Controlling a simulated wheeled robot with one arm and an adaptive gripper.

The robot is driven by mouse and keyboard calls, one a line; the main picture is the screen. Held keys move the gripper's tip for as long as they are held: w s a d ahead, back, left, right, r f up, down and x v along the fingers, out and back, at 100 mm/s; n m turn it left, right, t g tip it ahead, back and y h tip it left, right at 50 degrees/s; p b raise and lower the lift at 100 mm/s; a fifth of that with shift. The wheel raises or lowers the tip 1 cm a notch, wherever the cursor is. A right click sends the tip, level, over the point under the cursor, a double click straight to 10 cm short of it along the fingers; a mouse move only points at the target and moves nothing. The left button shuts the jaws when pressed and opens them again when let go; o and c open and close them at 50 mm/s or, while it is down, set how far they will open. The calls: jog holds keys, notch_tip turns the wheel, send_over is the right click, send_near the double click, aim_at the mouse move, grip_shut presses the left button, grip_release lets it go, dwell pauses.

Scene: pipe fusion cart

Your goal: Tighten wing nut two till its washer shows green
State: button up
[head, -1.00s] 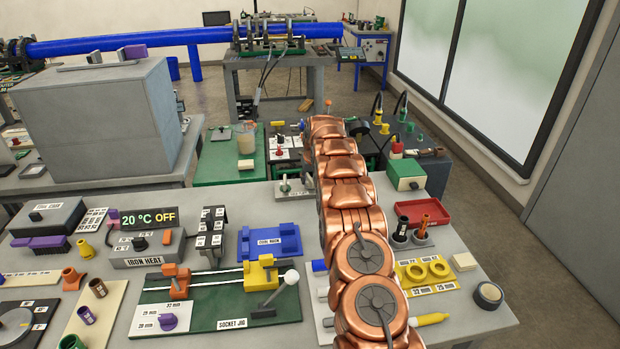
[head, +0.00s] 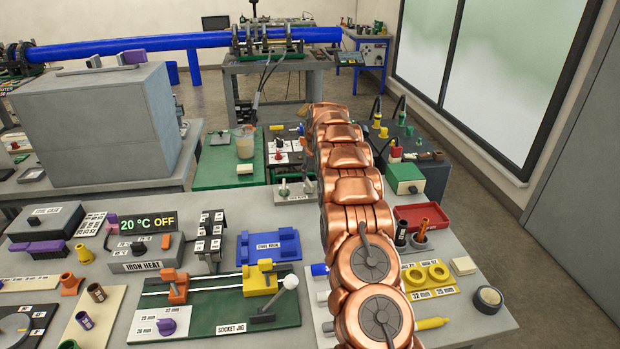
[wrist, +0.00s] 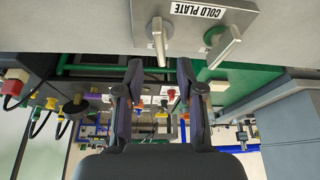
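A socket jig (head: 215,312), a blue tray (head: 268,246) and an iron heat unit (head: 145,252) cover the near bench. A large grey box (head: 95,120) stands behind at left. A green mat (head: 220,172) and a red tray (head: 422,216) lie beyond and right. Floor shows between benches.

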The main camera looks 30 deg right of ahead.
jog(key=v, duration=0.6)
